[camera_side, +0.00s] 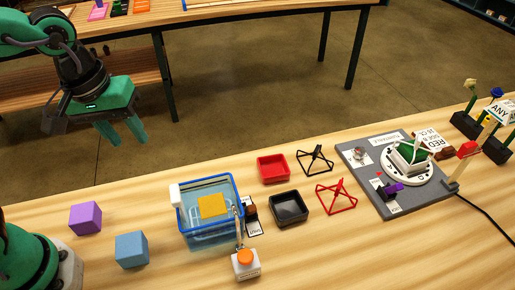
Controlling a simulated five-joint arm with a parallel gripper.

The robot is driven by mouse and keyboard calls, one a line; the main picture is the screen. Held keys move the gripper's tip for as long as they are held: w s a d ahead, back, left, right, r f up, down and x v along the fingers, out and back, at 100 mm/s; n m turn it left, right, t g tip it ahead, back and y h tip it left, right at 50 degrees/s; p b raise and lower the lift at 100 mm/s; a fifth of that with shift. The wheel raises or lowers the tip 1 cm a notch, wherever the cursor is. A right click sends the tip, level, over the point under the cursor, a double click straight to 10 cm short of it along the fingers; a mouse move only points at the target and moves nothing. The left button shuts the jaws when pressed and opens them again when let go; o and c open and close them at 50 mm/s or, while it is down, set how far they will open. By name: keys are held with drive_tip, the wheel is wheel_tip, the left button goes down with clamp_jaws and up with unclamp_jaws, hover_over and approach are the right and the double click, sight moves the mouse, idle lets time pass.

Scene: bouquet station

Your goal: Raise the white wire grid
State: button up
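No white wire grid shows clearly. The blue-rimmed clear tank (184,226) holds water and a yellow block (212,206); pale lines show low in the tank, but I cannot tell whether they are a grid. A white piece (175,195) sits at the tank's left rim. My gripper (127,138) is at the upper left, high above the table and apart from the tank. Its two green fingers point down, spread and empty.
A purple cube (85,218) and blue cube (131,250) stand left of the tank. Red (273,168) and black (289,207) trays and wire stands lie right, before a grey board (408,205).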

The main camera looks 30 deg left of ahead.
sight(174, 192)
drive_tip(key=d+f+n, duration=0.1)
drive_tip(key=d, duration=0.2)
drive_tip(key=d+f+n+g, duration=0.1)
drive_tip(key=d, duration=0.1)
drive_tip(key=d+n+g, duration=0.1)
drive_tip(key=d, duration=0.2)
drive_tip(key=shift+d+f+n+y, duration=0.3)
drive_tip(key=shift+f+y, duration=0.1)
drive_tip(key=shift+f, duration=0.1)
drive_tip(key=shift+f, duration=3.8)
clamp_jaws()
